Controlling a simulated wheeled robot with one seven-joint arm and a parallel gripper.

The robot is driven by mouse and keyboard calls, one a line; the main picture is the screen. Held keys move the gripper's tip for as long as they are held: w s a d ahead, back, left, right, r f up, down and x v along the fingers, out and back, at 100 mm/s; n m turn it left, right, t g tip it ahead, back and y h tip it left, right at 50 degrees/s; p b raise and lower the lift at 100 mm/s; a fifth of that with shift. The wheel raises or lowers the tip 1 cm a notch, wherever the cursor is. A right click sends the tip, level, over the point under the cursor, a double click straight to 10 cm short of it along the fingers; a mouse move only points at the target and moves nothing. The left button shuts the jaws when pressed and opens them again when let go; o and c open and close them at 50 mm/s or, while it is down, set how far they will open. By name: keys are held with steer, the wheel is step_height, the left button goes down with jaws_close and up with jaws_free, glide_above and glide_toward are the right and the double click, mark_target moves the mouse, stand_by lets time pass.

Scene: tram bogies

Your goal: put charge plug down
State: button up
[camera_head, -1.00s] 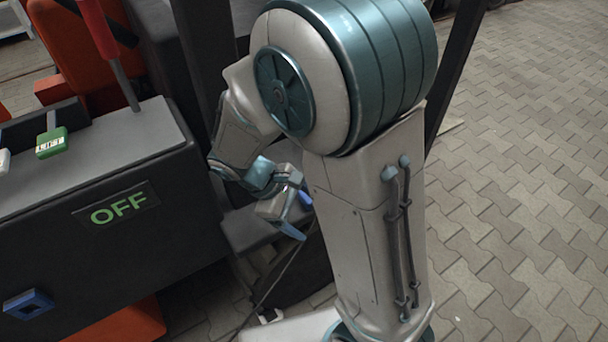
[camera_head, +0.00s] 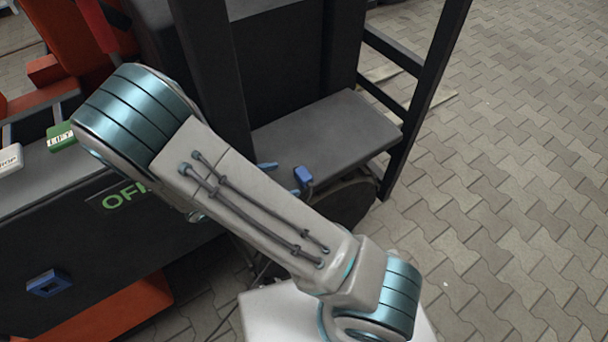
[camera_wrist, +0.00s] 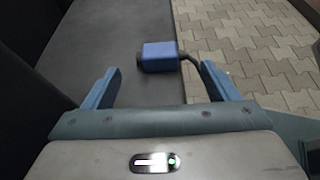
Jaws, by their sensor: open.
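The charge plug (camera_head: 303,176) is a blue block with a dark cable. It lies on the dark grey step (camera_head: 345,124) close to its front edge. In the wrist view the plug (camera_wrist: 160,56) lies ahead of my gripper (camera_wrist: 159,72), about midway across the gap between the blue fingers. The fingers are spread apart and neither touches it. Its cable runs off to the right over the step's edge. In the head view my arm hides most of the gripper; one blue fingertip shows left of the plug.
Dark posts (camera_head: 214,75) rise beside the step. A dark cabinet with a green OFF label (camera_head: 122,197) and a blue socket-like fitting (camera_head: 48,284) stands at the left. A green tag (camera_head: 61,136) is on its top. Open paving (camera_head: 510,180) lies at the right.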

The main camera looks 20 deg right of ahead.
mark_target(302, 172)
steer(key=x, duration=0.8)
steer(key=shift+w, duration=0.3)
steer(key=c, duration=1.2)
steer(key=shift+o, duration=0.2)
steer(key=shift+r, duration=0.15)
steer(key=shift+r+p, duration=0.35)
steer(key=shift+r, duration=0.15)
step_height(302, 172, up, 3)
steer(key=p, duration=0.2)
steer(key=shift+r+p, duration=0.1)
steer(key=shift+p, duration=0.2)
steer(key=s+d+r+p, duration=0.6)
steer(key=s+d+p, duration=0.1)
steer(key=s+p, duration=0.1)
steer(key=shift+s+d+r, duration=0.2)
steer(key=shift+d+r, duration=0.05)
steer(key=shift+r, duration=0.15)
